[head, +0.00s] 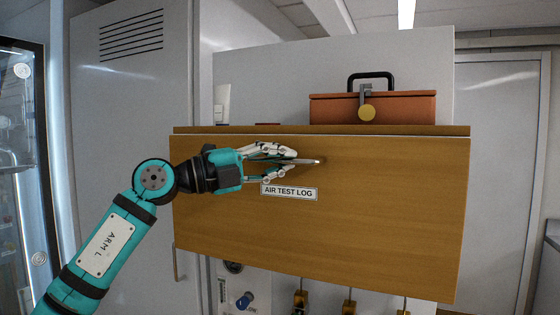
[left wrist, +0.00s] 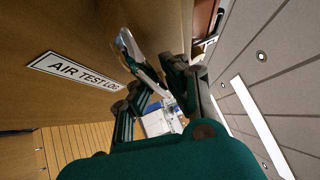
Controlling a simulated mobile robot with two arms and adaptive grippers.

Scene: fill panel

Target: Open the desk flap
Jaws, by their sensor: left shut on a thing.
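The desk flap (head: 380,200) is a wide wooden panel below a wooden top edge, with a thin light line between them. It bears a white label reading AIR TEST LOG (head: 289,193), also seen in the left wrist view (left wrist: 75,70). A pale metal handle (head: 308,161) stands out from the flap's upper middle; it also shows in the left wrist view (left wrist: 129,46). My left gripper (head: 285,162) is shut on this handle from the left, just above the label. The fingers hide part of the handle. The flap looks shut or nearly so; I cannot tell exactly. My right gripper is out of view.
An orange-brown case (head: 400,109) with a black handle and a round yellow tag stands on the wooden top (head: 245,130). A grey locker (head: 130,90) and a glass-fronted cabinet (head: 20,150) stand at the left. A blue knob (head: 244,300) shows below the flap.

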